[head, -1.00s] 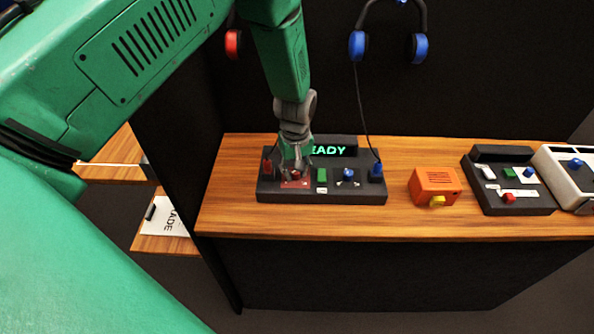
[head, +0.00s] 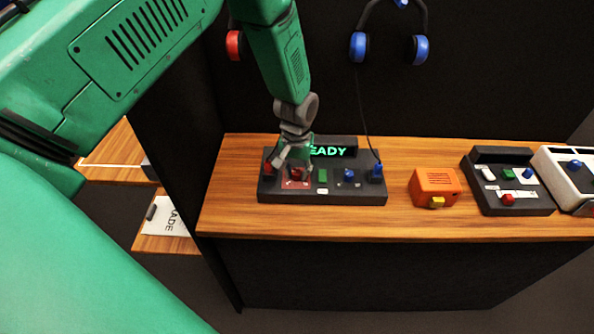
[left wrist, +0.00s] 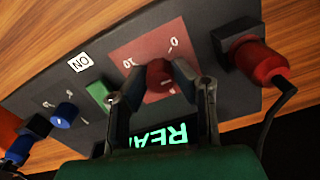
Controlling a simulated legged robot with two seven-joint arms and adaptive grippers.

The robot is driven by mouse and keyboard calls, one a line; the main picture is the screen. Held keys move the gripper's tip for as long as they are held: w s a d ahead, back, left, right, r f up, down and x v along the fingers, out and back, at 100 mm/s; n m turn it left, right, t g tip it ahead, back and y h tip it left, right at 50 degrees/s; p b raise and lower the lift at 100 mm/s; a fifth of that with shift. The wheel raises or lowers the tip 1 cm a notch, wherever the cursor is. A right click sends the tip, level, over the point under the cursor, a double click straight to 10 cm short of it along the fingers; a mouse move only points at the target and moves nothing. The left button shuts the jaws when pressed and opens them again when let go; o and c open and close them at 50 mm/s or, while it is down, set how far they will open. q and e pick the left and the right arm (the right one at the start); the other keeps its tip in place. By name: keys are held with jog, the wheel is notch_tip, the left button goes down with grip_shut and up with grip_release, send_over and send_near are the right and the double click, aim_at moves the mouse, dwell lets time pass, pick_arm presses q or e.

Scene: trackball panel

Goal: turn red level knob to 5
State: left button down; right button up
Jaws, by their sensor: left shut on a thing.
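The red level knob (left wrist: 160,76) sits on a red square plate (left wrist: 136,48) with white scale marks, in the left wrist view. My left gripper (left wrist: 161,80) is shut on this knob, one finger on each side of it. In the head view the left gripper (head: 294,172) comes down from above onto the red plate (head: 296,185) at the left part of the black panel (head: 335,195). The fingers hide part of the knob there. The knob's exact setting is hard to read. My right gripper is not in view.
The panel also carries a green button (head: 323,175), a blue knob (head: 348,174), red and blue plugs at its ends and a lit display (head: 328,151). An orange box (head: 433,184) and another black panel (head: 510,205) stand to the right. Headphones hang behind.

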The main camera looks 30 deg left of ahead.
aim_at(296, 171)
pick_arm(q)
jog(key=m, duration=0.4)
jog(key=shift+w+m, duration=0.1)
jog(key=shift+m, duration=0.2)
jog(key=m, duration=0.4)
jog(key=shift+m+p, duration=0.3)
jog(key=m, duration=0.4)
jog(key=shift+m, duration=0.3)
jog(key=m, duration=0.4)
jog(key=shift+m, duration=0.3)
jog(key=c, duration=1.3)
grip_release()
jog(key=shift+c, duration=0.2)
notch_tip(296, 171, up, 12)
jog(key=shift+a+f, duration=0.1)
